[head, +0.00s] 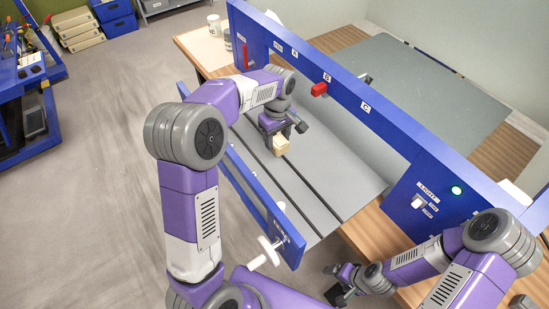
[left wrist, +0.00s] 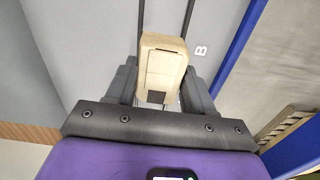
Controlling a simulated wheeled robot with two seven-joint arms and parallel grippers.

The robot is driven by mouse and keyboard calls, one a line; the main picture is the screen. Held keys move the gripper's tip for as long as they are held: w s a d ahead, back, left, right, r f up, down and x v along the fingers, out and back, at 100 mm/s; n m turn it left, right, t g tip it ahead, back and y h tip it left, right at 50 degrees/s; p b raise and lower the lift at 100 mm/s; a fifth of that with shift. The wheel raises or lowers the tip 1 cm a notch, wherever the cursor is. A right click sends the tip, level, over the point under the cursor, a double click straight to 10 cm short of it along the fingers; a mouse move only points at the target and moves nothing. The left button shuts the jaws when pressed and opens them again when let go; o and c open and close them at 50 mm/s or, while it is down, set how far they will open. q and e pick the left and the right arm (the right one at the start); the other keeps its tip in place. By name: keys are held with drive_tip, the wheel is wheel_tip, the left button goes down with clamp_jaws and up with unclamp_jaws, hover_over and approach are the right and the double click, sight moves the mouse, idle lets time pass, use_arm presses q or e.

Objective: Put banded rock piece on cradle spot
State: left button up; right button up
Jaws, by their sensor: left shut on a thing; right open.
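A pale tan block (head: 281,147) is between the fingers of my left gripper (head: 277,127), over the grey slotted surface. The left wrist view shows the block (left wrist: 163,58) gripped between both fingers (left wrist: 160,88), with a thin rectangular outline on its face. No clear bands show, so I cannot tell whether it is the banded rock piece. Whether it touches the surface is unclear. My right gripper (head: 342,287) is open and apart from the block, low in the head view. I cannot make out the cradle spot.
The grey surface (head: 325,170) has dark slots and lies between a tall blue panel (head: 385,115) and a low blue rail (head: 250,190). A white knob (head: 268,250) sticks out near the rail.

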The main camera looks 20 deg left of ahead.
use_arm(q)
drive_tip(key=shift+w+a+f, duration=0.3)
drive_tip(key=shift+a+f, duration=0.25)
drive_tip(key=shift+a, duration=0.15)
wheel_tip(320, 180, down, 4)
drive_tip(key=shift+r+b, duration=0.15)
drive_tip(key=shift+b, duration=0.15)
drive_tip(key=shift+f, duration=2.65)
drive_tip(key=shift+b, duration=0.3)
drive_tip(key=shift+f, duration=0.25)
drive_tip(key=o, duration=1.3)
